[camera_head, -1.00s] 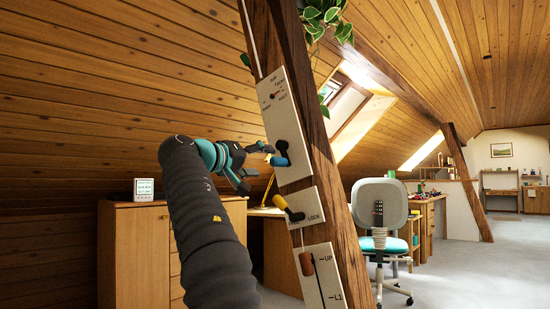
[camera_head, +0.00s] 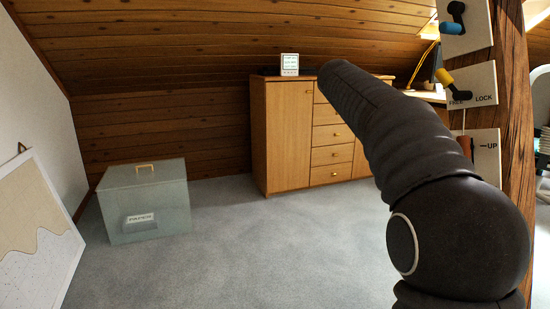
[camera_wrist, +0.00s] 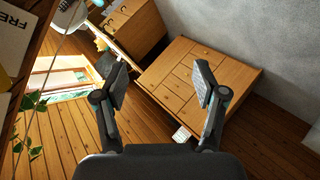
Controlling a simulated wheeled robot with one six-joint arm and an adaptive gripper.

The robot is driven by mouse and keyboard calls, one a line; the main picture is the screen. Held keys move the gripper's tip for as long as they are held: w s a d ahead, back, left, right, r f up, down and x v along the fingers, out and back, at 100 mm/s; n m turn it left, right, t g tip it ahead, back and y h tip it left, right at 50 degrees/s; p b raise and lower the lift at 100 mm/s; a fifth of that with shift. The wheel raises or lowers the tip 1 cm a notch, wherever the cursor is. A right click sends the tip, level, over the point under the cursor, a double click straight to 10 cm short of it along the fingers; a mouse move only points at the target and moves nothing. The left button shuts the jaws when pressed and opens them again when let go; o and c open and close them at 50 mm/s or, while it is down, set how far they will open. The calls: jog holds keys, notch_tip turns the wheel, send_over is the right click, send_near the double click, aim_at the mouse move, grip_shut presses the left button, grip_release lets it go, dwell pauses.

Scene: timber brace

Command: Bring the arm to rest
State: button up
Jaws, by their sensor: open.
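My gripper (camera_wrist: 158,85) is open and empty in the wrist view, its two dark fingers spread apart with nothing between them. In the head view my dark arm rises from the lower right and its far end hides the gripper. The timber brace (camera_head: 518,130) stands at the right with its control panels. A blue-handled lever (camera_head: 452,28) is on the top panel. A yellow-handled lever (camera_head: 445,78) is on the panel marked FREE and LOCK.
A wooden cabinet (camera_head: 290,137) stands against the back wall with a small white display (camera_head: 290,64) on top. A grey-green paper box (camera_head: 145,205) stands on the floor at left. A framed board (camera_head: 38,235) leans at the far left. The carpet between is clear.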

jog(key=s+a+f+g+y+p, duration=0.2)
jog(key=s+a+f+y, duration=0.25)
jog(key=s+f, duration=0.6)
jog(key=s+a+f+y+p, duration=0.1)
jog(key=s+a+f+p, duration=0.1)
jog(key=s, duration=0.8)
jog(key=s+a+f+m+y+p, duration=0.1)
jog(key=s+f+p, duration=0.1)
jog(key=s, duration=0.8)
jog(key=s+a+f+y+p, duration=0.2)
jog(key=s+p, duration=0.1)
jog(key=s, duration=0.7)
jog(key=shift+s+a+m, duration=0.3)
jog(key=shift+a+m, duration=0.05)
jog(key=shift+m, duration=0.05)
